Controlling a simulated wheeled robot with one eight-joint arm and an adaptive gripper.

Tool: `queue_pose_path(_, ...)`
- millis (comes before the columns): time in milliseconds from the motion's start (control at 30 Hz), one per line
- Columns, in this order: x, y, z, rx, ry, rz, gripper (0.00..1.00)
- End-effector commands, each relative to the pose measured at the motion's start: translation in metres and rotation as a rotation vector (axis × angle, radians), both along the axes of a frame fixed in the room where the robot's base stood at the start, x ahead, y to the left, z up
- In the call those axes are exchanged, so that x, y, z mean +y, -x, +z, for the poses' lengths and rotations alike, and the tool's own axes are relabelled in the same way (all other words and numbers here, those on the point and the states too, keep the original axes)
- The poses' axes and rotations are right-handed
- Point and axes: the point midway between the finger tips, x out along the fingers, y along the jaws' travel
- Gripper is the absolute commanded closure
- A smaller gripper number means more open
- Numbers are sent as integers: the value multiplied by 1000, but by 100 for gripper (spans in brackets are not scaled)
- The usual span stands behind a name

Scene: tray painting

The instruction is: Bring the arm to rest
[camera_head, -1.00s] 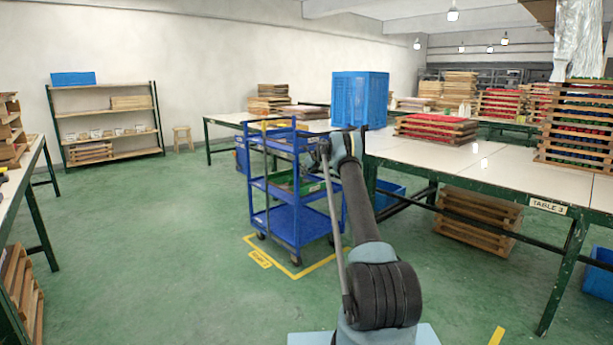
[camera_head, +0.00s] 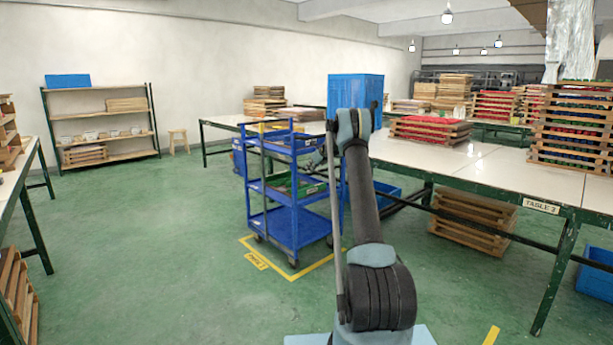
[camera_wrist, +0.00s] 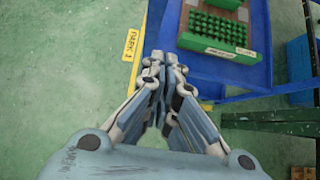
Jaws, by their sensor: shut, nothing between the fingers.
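My arm rises from the bottom of the head view, with its elbow beside the blue cart. In the wrist view my gripper (camera_wrist: 162,72) points down with its fingers together and nothing between them.
The blue cart (camera_head: 290,229) stands inside a yellow floor outline (camera_head: 323,266) and carries a green tray (camera_wrist: 218,35) of green pieces. A white-topped table (camera_head: 500,172) with tray stacks is on the right. A shelf (camera_head: 102,112) is at the back left. Floor (camera_head: 150,230) to the left is clear.

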Motion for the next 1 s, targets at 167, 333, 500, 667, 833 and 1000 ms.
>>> queue_pose_path(167, -10, 9, 12, 0, 0, -3, 100)
queue_pose_path(333, -12, 16, 20, -3, 9, 8, 100)
queue_pose_path(500, -9, 41, 44, -25, 75, 76, 100)
queue_pose_path(667, -7, 81, 74, -57, 175, 184, 100)
queue_pose_path(833, -4, 128, 104, -90, 279, 303, 100)
queue_pose_path(1000, -2, 178, 128, -120, 379, 426, 100)
